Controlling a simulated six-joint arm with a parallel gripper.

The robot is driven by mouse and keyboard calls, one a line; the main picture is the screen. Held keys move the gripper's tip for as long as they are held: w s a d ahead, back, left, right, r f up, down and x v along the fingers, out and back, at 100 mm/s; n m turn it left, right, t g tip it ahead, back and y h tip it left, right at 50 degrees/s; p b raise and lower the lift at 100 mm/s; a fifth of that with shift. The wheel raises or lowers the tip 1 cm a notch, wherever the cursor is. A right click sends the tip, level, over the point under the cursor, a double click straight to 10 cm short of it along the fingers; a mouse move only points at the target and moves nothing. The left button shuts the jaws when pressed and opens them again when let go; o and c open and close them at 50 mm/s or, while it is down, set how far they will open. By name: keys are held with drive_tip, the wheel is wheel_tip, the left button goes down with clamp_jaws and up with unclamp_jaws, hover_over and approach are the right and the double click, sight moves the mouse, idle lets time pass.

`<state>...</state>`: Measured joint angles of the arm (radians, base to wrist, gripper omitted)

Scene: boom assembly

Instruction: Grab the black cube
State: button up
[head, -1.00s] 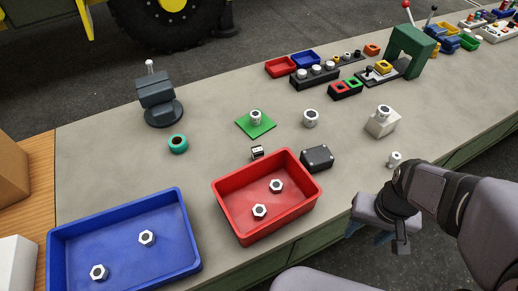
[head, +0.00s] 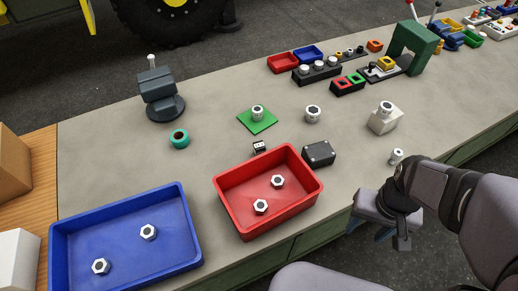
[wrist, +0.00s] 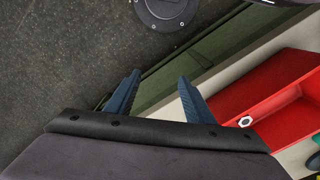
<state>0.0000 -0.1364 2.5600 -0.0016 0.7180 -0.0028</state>
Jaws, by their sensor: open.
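A small black cube with white marks (head: 259,147) sits on the grey bench, just behind the far edge of the red tray. A larger, flat dark box (head: 319,153) lies to its right, beside the tray's right side. My gripper (head: 369,228) is off the bench's front edge at the right, well apart from the cube. In the wrist view its two blue fingers (wrist: 158,92) are spread with nothing between them. I cannot make out the cube in the wrist view.
The red tray (head: 240,217) holds two hex nuts and stands between my gripper and the cube; it also shows in the wrist view (wrist: 275,90). A blue tray (head: 190,222) is at left. A green mat (head: 270,125) and a grey vise (head: 158,92) stand behind.

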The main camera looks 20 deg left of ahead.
drive_tip(key=w+a+r+n+h+b, duration=0.1)
drive_tip(key=w+a+n+b, duration=0.1)
drive_tip(key=w+a+n, duration=0.3)
drive_tip(key=w+a+r+n+h+b, duration=0.1)
drive_tip(key=w+a+n+b, duration=0.15)
drive_tip(key=w, duration=0.45)
drive_tip(key=n+t+h+b, duration=0.5)
drive_tip(key=n+b, duration=0.2)
drive_tip(key=n, duration=0.8)
hover_over(254, 147)
drive_tip(key=s+d, duration=0.1)
drive_tip(key=shift+f+m, duration=0.25)
drive_tip(key=f+n+h, duration=0.1)
drive_tip(key=f, duration=0.1)
drive_tip(key=a+f+n+t+h+b, duration=0.1)
drive_tip(key=f, duration=0.1)
drive_tip(key=f+n+t+h, duration=0.1)
drive_tip(key=f, duration=0.1)
drive_tip(key=shift+a+f+b, duration=0.15)
drive_tip(key=shift+a+b, duration=0.2)
drive_tip(key=shift+s+a+f+n+t+h, duration=0.15)
drive_tip(key=shift+f+n+t+h, duration=0.2)
drive_tip(key=shift+f+t, duration=0.3)
